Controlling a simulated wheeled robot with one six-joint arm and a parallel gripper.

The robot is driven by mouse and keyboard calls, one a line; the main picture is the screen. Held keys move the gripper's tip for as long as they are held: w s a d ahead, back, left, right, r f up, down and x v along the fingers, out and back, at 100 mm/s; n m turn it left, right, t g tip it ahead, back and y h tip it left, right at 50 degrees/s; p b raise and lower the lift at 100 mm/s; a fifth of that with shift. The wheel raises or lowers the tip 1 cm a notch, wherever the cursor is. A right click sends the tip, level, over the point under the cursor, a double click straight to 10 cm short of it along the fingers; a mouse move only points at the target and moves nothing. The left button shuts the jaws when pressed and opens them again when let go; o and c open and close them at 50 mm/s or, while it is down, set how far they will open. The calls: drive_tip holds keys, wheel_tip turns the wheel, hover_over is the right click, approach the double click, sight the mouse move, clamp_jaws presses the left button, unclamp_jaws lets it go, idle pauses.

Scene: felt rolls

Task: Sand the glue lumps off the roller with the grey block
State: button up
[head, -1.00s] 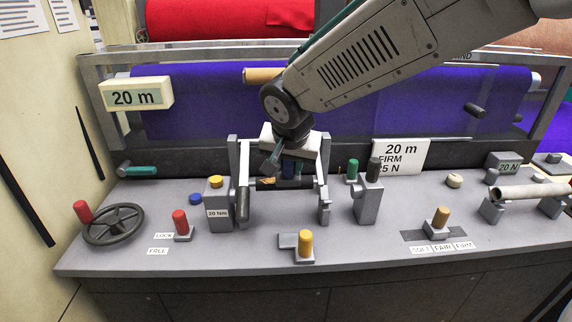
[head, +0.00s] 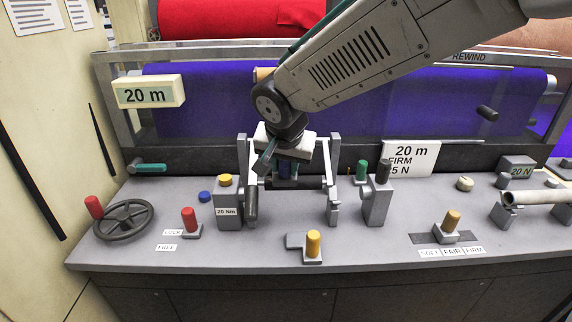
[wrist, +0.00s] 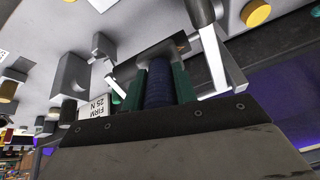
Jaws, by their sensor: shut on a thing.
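My gripper (head: 288,170) points down between two pale upright arms at the middle of the bench. In the wrist view its green fingers (wrist: 182,84) are shut on a dark blue ribbed handle (wrist: 159,82). A dark grey block (wrist: 145,62) sits at the far end of this handle, between the pale arms. In the head view a dark horizontal bar (head: 312,183) shows below my gripper; I cannot tell whether it is the block or the roller. The roller's surface and any glue lumps are hidden or too small to make out.
A grey box marked 20 Nm (head: 228,205) and a dark crank-like grip (head: 252,206) stand left of my gripper. A grey post with a black knob (head: 378,195) stands right. A yellow knob (head: 313,243) is in front. A purple felt roll (head: 210,100) lies behind.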

drive_tip(key=shift+w+a+f, duration=0.1)
drive_tip(key=shift+a, duration=1.15)
drive_tip(key=shift+d, duration=0.2)
drive_tip(key=shift+d, duration=1.5)
drive_tip(key=shift+v, duration=0.9)
drive_tip(key=shift+a, duration=0.1)
drive_tip(key=shift+v, duration=2.5)
